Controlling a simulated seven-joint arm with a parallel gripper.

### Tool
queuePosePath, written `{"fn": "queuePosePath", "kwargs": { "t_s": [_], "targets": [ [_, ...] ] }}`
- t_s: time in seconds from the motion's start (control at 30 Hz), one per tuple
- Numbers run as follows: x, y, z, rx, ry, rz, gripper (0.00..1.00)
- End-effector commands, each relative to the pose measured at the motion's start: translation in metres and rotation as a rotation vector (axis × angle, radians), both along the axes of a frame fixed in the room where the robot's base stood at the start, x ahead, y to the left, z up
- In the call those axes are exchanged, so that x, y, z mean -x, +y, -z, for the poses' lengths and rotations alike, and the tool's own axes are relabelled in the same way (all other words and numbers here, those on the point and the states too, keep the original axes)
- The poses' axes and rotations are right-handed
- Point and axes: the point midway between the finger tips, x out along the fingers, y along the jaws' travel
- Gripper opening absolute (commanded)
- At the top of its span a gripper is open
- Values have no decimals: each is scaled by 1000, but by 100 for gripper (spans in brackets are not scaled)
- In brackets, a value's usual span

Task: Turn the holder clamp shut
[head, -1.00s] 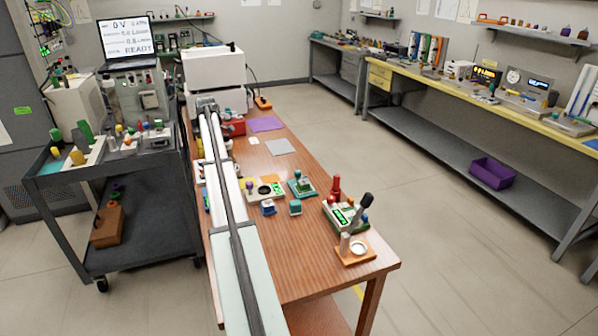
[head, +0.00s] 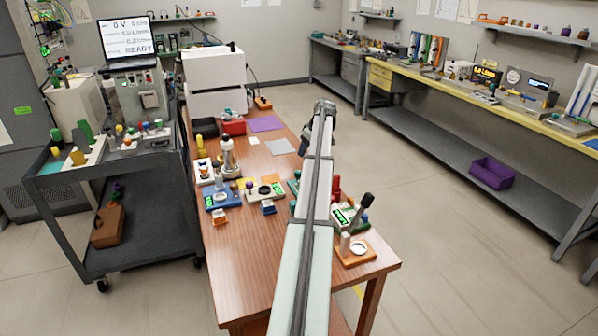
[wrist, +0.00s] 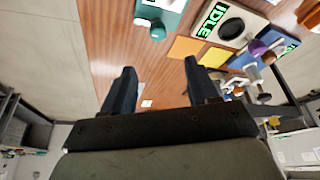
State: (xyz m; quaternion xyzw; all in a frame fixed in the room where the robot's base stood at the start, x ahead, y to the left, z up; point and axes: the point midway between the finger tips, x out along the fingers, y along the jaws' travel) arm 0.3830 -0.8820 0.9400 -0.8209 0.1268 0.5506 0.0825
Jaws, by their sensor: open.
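My gripper (head: 327,110) is at the end of the outstretched arm, above the far right part of the wooden table in the head view. In the wrist view my gripper (wrist: 159,68) is open, with nothing between its two dark fingers. I cannot tell for sure which part is the holder clamp. A teal fixture with a round knob (wrist: 157,33) shows at the top of the wrist view, apart from the fingers. My arm mostly hides this area in the head view. A device with a black lever (head: 362,205) stands right of the arm.
A white unit reading IDLE (wrist: 240,18) lies right of the teal fixture in the wrist view. An orange base with a silver ring (head: 355,250) sits near the table's front right. A blue unit (head: 220,199) stands on the left. The table's front left is clear.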

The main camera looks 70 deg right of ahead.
Motion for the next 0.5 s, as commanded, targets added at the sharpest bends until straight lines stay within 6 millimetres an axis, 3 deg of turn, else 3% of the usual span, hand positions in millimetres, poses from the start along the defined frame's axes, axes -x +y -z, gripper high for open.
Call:
{"fn": "queuePosePath", "kwargs": {
  "t_s": [0.23,0.5],
  "targets": [
    [-2,-3,15,-4,-5,10,59],
    [-18,-9,58,-6,-4,9,59]
  ]
}}
